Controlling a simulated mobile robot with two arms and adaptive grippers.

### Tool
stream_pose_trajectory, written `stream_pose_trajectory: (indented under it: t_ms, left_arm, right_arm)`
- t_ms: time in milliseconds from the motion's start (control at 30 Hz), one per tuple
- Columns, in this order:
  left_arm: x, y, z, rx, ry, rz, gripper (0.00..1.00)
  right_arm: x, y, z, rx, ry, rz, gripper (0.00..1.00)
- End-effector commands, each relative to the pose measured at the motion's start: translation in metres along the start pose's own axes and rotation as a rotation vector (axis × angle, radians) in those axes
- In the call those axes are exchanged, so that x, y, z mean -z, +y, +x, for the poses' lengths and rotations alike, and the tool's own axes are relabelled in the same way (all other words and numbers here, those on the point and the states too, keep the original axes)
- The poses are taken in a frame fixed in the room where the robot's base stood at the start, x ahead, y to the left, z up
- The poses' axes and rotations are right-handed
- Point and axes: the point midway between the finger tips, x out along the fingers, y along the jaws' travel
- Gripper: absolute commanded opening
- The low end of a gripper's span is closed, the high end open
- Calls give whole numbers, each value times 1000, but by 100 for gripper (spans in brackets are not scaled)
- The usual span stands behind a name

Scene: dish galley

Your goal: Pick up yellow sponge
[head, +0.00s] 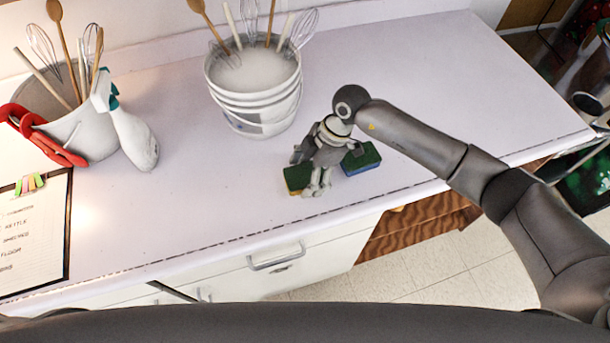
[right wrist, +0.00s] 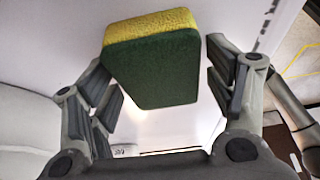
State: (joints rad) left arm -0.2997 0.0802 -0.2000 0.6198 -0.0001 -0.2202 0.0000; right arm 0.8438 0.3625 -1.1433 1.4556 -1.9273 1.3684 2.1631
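The yellow sponge (head: 297,179), with a dark green scouring face on top, lies on the white counter near its front edge. In the right wrist view the yellow sponge (right wrist: 152,75) shows its green face and a yellow side, between the fingers. My right gripper (head: 309,173) is open just above the counter, at the right side of this sponge. The wrist view shows its fingers (right wrist: 158,58) spread on either side of the sponge, with a gap at the right finger. Contact at the left finger is unclear. My left gripper is not in view.
A blue sponge with a green top (head: 361,159) lies close to the right of my gripper. A white bucket of utensils (head: 254,95) stands behind. A spray bottle (head: 132,135) and another utensil bucket (head: 88,133) stand at left. The counter's right side is clear.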

Motion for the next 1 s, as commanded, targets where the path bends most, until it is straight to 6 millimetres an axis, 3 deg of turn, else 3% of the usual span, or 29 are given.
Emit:
stream_pose_trajectory:
  t_ms: [167, 600, 867, 1000]
  left_arm:
    - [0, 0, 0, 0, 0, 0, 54]
    - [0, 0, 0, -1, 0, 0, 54]
    - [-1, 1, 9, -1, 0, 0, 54]
    - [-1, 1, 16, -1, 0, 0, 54]
  right_arm:
    - [0, 0, 0, 0, 0, 0, 50]
    - [1, 0, -3, 0, 0, 0, 49]
    - [14, 1, -35, -5, 0, -4, 49]
    - [29, -19, -50, -3, 0, -6, 49]
